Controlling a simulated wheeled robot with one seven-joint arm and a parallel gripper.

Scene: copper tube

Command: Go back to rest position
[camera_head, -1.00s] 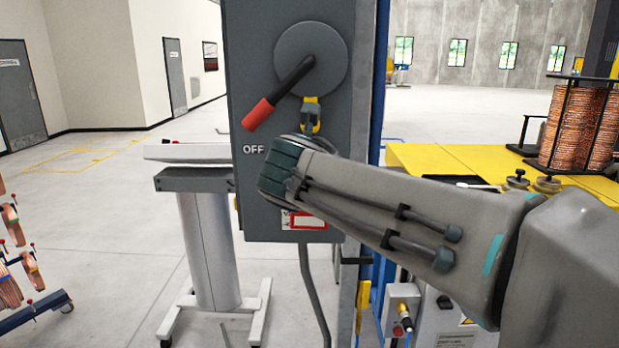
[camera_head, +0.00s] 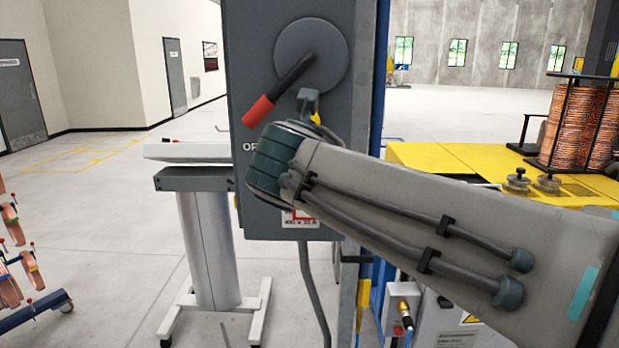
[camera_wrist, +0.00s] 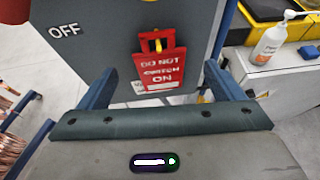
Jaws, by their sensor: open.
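The grey switch box (camera_head: 250,60) carries a round disc with a black lever whose red handle (camera_head: 258,111) points down-left, towards the OFF marking. In the wrist view a red tag (camera_wrist: 162,72) reading "DO NOT SWITCH ON" hangs on the box front from a yellow part (camera_wrist: 155,42). My gripper (camera_wrist: 159,69) is open, its two blue fingers spread to either side of the tag with nothing held between them. In the head view my wrist hides most of my gripper and the tag; a small yellow part shows above the wrist.
A white-topped stand (camera_head: 190,152) is left of the box. A yellow table (camera_head: 430,155) with copper coils (camera_head: 580,125) is at the right. A rack with copper parts (camera_head: 20,260) is at the lower left. A white bottle (camera_wrist: 272,40) stands on a cabinet. Open floor lies between.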

